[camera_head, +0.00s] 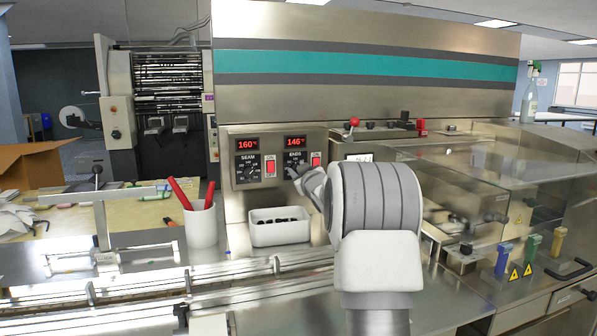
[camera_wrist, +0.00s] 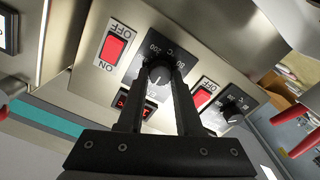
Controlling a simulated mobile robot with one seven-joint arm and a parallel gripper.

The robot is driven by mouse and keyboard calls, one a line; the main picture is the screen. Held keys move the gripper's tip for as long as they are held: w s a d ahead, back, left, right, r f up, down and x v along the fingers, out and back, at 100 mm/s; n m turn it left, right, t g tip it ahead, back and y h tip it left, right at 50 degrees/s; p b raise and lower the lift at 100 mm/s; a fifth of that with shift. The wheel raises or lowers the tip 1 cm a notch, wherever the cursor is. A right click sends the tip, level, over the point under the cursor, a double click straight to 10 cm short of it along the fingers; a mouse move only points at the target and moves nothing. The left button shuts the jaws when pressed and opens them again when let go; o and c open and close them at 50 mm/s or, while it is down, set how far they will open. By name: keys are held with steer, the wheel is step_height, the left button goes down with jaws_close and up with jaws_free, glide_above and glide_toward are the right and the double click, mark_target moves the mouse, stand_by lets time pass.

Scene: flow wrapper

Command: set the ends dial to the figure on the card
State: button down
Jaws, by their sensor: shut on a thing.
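The ends dial (camera_wrist: 158,73) is a round black knob with a white pointer line on a dark scale plate. My gripper (camera_wrist: 160,68) is shut on this knob, one finger on each side. In the head view my gripper (camera_head: 296,174) reaches the panel from the right and hides most of the dial. The red ends readout (camera_head: 295,142) above it shows 146 °C. A white card (camera_head: 360,157) sits to the right of the panel, partly behind my arm; its figure is too small to read surely.
The seam dial (camera_head: 247,168) is left of the ends dial, under a readout (camera_head: 247,145) of 160 °C. Red rocker switches (camera_head: 270,166) (camera_head: 316,159) stand beside each dial. A white bin (camera_head: 280,228) and a cup with red handles (camera_head: 201,224) stand below.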

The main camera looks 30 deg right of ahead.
steer(key=c, duration=0.6)
jaws_free()
steer(key=shift+o, duration=0.2)
steer(key=shift+s, duration=0.15)
steer(key=p+v, duration=0.2)
steer(key=v, duration=1.5)
steer(key=shift+s, duration=0.1)
steer(key=s+a+f+g+y, duration=0.1)
steer(key=s+a+f+g, duration=0.2)
steer(key=a, duration=0.4)
steer(key=s+a+f+m+g, duration=0.1)
steer(key=s+a+g, duration=0.1)
steer(key=s+a, duration=0.4)
steer(key=s+a+f+g+y, duration=0.1)
steer(key=s+a+f+g, duration=0.15)
steer(key=a, duration=0.55)
steer(key=s+a+f+m+g+y, duration=0.15)
steer(key=s+a, duration=0.25)
steer(key=s, duration=0.4)
steer(key=s+a+f+g+y, duration=0.15)
steer(key=s+a, duration=0.25)
steer(key=s, duration=0.4)
step_height(320, 180, up, 21)
steer(key=g+p, duration=0.1)
steer(key=p, duration=1.9)
steer(key=shift+s+f+p, duration=0.2)
steer(key=shift+s+p, duration=0.05)
steer(key=shift+p, duration=0.15)
